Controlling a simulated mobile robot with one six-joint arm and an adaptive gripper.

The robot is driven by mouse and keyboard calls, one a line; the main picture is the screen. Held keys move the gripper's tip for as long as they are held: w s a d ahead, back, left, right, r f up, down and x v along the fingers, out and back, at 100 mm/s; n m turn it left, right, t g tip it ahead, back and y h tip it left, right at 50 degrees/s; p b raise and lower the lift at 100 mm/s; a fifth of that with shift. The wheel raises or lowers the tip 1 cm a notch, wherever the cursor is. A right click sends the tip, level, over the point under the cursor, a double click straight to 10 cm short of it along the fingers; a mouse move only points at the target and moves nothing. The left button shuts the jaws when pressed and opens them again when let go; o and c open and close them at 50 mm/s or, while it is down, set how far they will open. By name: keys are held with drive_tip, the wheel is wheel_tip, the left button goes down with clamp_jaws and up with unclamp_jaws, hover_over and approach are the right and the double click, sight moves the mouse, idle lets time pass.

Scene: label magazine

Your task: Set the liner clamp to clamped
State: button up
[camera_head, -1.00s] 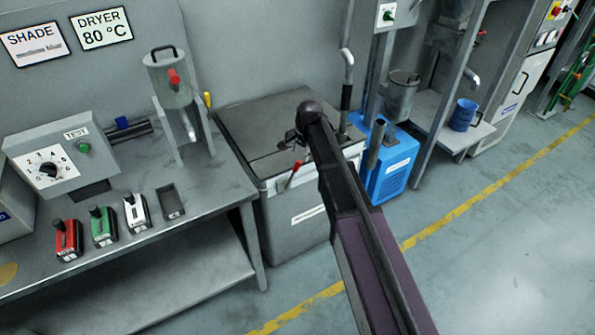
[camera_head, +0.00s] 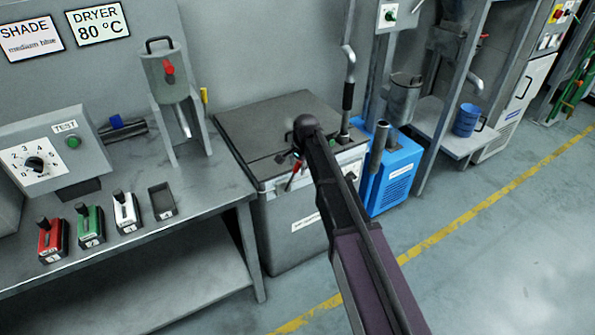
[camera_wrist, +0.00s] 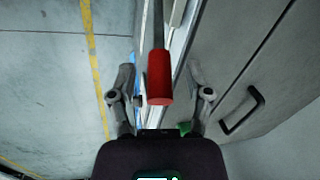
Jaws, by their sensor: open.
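The liner clamp is a lever with a red grip (camera_head: 293,176) at the top front edge of a grey box-shaped unit (camera_head: 285,225). In the wrist view the red grip (camera_wrist: 159,78) lies between the two fingers of my gripper (camera_wrist: 160,88), with gaps on both sides. My gripper is open and holds nothing. In the head view my arm hides most of the gripper and part of the unit's front. The lever's pivot and the clamp's contact with the lid are not clear.
A black lid handle (camera_wrist: 242,110) stands on the unit's top. A blue machine (camera_head: 398,170) is close on the right. A bench (camera_head: 215,195) with red, green and white lever blocks is on the left. The floor in front is clear.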

drive_tip(key=shift+f, duration=0.25)
clamp_jaws()
drive_tip(key=shift+a, duration=0.15)
idle(0.4)
